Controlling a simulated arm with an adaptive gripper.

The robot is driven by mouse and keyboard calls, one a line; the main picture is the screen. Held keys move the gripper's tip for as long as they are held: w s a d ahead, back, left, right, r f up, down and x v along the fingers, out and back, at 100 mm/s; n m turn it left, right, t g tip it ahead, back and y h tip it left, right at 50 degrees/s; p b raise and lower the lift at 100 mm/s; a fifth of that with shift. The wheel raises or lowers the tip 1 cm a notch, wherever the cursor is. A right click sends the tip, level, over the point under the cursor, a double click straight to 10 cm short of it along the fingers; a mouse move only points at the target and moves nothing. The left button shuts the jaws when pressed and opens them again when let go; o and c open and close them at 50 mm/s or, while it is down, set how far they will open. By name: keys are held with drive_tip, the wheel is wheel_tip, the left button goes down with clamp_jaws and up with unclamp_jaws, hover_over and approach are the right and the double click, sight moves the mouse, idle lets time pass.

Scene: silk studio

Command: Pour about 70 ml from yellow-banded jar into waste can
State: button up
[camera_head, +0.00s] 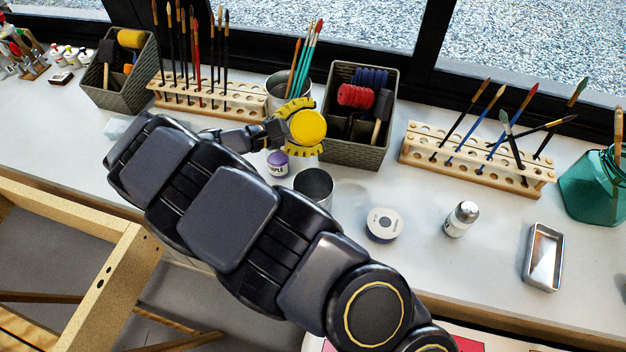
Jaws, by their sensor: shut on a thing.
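My gripper (314,127) is shut on a round yellow-topped jar (307,126), with ribbed yellow fingers on both sides of it. I take this to be the yellow-banded jar; its side and band are hidden. It looks about upright, and I cannot tell how far it is above the counter. An open grey metal can (314,186), probably the waste can, stands in front of the jar, apart from it. My arm hides its lower part, and its inside looks dark. No stream between jar and can shows.
A small purple-lidded jar (278,162) stands left of the can. A brush can (289,92) and a grey basket (357,146) of rollers stand close behind. A white round tin (382,224), a small bottle (461,218) and a metal tray (543,257) lie right.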

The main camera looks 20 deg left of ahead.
drive_tip(key=shift+w+f+m+t, duration=0.1)
drive_tip(key=shift+f+m+t, duration=0.15)
drive_tip(key=shift+m, duration=0.45)
drive_tip(key=shift+a, duration=0.1)
drive_tip(key=shift+f+m+t+h, duration=0.15)
drive_tip(key=shift+f+m+t, duration=0.2)
drive_tip(key=shift+m, duration=0.4)
drive_tip(key=shift+f+m+t+h, duration=0.2)
drive_tip(key=shift+m+t, duration=0.2)
drive_tip(key=shift+m, duration=0.35)
idle(0.5)
drive_tip(key=shift+s+r+m, duration=0.25)
drive_tip(key=shift+r+m, duration=0.15)
drive_tip(key=shift+r, duration=0.3)
drive_tip(key=shift+w+r+m+t+h, duration=0.1)
drive_tip(key=shift+r+m+t+h, duration=0.2)
drive_tip(key=shift+r+m, duration=0.2)
idle(0.3)
